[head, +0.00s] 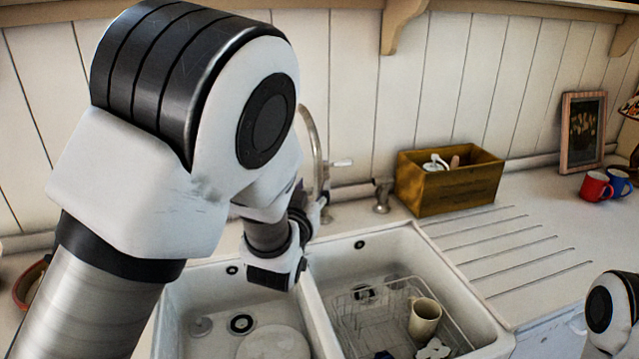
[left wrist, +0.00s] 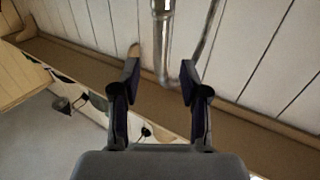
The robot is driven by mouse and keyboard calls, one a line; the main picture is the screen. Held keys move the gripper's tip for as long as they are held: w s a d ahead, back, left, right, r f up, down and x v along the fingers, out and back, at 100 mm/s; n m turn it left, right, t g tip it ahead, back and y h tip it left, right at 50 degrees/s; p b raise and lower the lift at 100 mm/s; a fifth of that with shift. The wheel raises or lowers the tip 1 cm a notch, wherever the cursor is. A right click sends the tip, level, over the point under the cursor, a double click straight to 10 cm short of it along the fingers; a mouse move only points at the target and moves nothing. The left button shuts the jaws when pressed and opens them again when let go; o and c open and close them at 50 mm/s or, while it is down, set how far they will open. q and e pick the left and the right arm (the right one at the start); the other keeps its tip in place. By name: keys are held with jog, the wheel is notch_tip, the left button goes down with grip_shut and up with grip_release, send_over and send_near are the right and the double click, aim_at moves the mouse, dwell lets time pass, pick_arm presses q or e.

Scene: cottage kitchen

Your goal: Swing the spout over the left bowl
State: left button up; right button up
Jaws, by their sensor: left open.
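The metal spout (head: 312,128) is a curved tube behind the double sink, partly hidden by my left arm. In the left wrist view the spout (left wrist: 161,42) reaches down between the fingertips, with space on both sides. My left gripper (left wrist: 160,80) is open around it and not closed on it. In the head view the left gripper (head: 318,205) is small and partly hidden, near the spout behind the sink. The left bowl (head: 190,290) of the sink holds a white plate (head: 275,344). My right gripper is out of view.
The right bowl (head: 455,290) holds a wire rack with a beige mug (head: 424,318). A tap handle (head: 341,162) sits beside the spout. A wooden box (head: 450,185) stands right of the tap. The ridged drainboard (head: 510,245) is clear.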

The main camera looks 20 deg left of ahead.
aim_at(318, 174)
pick_arm(q)
jog(key=w+p, duration=0.1)
jog(key=w, duration=0.1)
jog(key=w+p, duration=0.1)
jog(key=w, duration=0.4)
jog(key=shift+w+a+r+p, duration=0.1)
jog(key=shift+a+r+p, duration=0.1)
jog(key=shift+a+p, duration=0.2)
jog(key=shift+w+d, duration=0.1)
jog(key=shift+w, duration=0.05)
jog(key=shift+s+r, duration=0.1)
jog(key=shift+s, duration=0.15)
grip_shut()
